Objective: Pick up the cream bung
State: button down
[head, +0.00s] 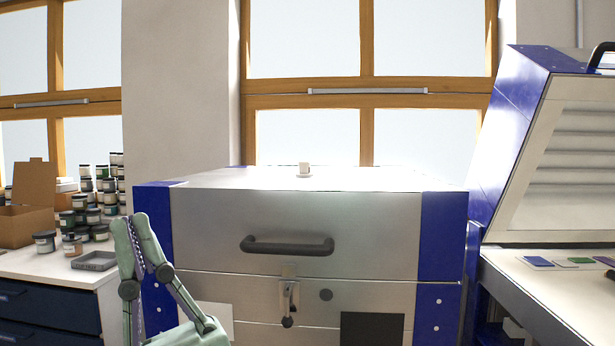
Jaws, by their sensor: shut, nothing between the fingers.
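The cream bung (304,169) is a small pale plug standing upright on the flat lid of the closed kiln (330,215), near the back and the middle. My gripper (132,217) is mint green and in the lower left, in front of the kiln's left blue corner. Its fingers point up and are shut with nothing between them. It is well to the left of the bung and lower in the picture, apart from it. Nothing hides the bung.
A dark handle (287,246) and a latch (288,298) stick out from the kiln's front. On the left, a counter (45,264) holds jars, a grey tray (95,261) and a cardboard box (28,215). An open blue-sided kiln (513,135) stands right. The lid around the bung is clear.

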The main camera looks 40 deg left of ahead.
aim_at(304, 167)
jog(key=i+l+u, duration=0.15)
jog(key=u, duration=1.5)
jog(key=i+l+u, duration=0.1)
jog(key=l+u, duration=0.8)
jog(key=l, duration=0.15)
jog(key=l+u, duration=0.1)
jog(key=l, duration=0.3)
jog(key=k+l+u, duration=0.15)
jog(key=l, duration=0.2)
jog(key=l+u, duration=0.1)
jog(key=l, duration=0.3)
